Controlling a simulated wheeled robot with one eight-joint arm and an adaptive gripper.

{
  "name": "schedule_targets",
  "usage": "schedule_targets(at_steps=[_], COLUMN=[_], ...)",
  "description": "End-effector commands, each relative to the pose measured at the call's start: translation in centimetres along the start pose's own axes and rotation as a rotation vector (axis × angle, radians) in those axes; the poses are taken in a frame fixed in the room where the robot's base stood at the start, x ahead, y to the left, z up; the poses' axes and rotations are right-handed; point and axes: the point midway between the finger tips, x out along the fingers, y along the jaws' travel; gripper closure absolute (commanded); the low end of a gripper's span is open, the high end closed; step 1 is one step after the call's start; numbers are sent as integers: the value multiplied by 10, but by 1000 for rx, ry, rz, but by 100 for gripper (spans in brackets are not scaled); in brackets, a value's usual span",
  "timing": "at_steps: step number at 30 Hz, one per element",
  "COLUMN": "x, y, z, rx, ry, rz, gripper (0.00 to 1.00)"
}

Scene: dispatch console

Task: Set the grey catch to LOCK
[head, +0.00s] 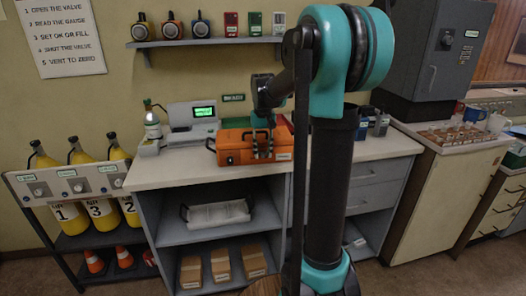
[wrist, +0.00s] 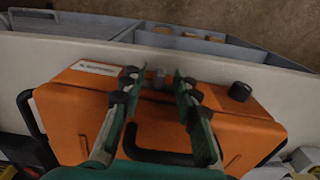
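An orange case (head: 238,155) lies on the white worktop, and it fills much of the wrist view (wrist: 75,118). A small grey catch (wrist: 159,74) shows at the case's edge in the wrist view, between my fingertips. Its setting cannot be read. My gripper (wrist: 156,80) is open over the case, with one finger on each side of the catch and gaps showing between. In the head view my gripper (head: 263,145) is at the front of the case, and the catch is too small to make out there.
The case has a black handle (wrist: 158,150) and a black knob (wrist: 240,91). A grey device with a green display (head: 192,122) and a small bottle (head: 152,123) stand left of it. A grey cabinet (head: 425,50) is at the right. The front worktop (head: 165,178) is clear.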

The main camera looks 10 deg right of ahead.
Motion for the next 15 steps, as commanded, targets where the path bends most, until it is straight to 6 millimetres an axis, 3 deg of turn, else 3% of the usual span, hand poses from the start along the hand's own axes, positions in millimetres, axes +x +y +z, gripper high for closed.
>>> schedule_targets(at_steps=[1, 7, 15], x=[0, 0, 0], y=[0, 0, 0], z=[0, 0, 0], rx=[0, 0, 0], ry=[0, 0, 0], rz=[0, 0, 0], gripper=[74, 99, 100])
